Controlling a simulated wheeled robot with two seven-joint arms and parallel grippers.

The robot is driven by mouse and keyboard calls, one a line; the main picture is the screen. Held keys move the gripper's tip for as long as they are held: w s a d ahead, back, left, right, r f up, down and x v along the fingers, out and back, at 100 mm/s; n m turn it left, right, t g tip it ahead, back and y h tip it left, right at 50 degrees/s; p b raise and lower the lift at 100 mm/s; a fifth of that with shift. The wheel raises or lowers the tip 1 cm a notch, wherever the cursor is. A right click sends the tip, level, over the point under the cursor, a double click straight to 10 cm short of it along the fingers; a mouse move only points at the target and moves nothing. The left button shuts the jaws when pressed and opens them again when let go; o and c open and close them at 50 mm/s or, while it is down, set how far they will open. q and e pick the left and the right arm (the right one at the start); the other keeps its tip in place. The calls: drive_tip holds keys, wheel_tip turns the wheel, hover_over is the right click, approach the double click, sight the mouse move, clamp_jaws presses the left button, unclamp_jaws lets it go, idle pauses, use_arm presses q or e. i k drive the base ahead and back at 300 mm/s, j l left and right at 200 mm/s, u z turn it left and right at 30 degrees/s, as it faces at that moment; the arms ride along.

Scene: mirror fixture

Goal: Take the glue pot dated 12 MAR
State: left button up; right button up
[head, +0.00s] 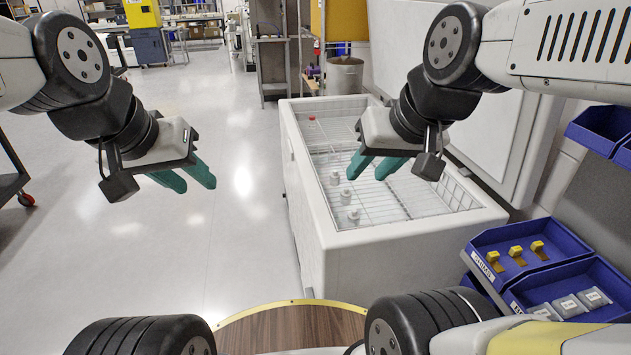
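A white chest (330,262) stands in the middle with wire racks inside. No date can be read on any pot, so I cannot tell which is marked 12 MAR. My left gripper (195,184) is open and empty over the floor, left of the chest.
A large white panel (500,105) stands upright behind the chest. Blue bins at the lower right hold yellow pieces (516,255) and grey labelled boxes (571,306); one bin (488,268) reads SHIMS. A round wooden top (290,328) is in front.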

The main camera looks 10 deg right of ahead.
sight(334, 183)
drive_tip(key=j+z, duration=0.45)
drive_tip(key=j, duration=1.15)
drive_tip(key=i+j+z, duration=0.2)
drive_tip(key=i+j, duration=0.15)
drive_tip(key=j, duration=0.3)
drive_tip(key=i+j+z, duration=0.1)
drive_tip(key=j, duration=0.2)
drive_tip(key=i+j+z, duration=0.15)
drive_tip(key=j, duration=0.25)
drive_tip(key=i+z, duration=0.15)
drive_tip(key=i, duration=0.5)
drive_tip(key=i+j+z, duration=0.15)
drive_tip(key=i, duration=0.45)
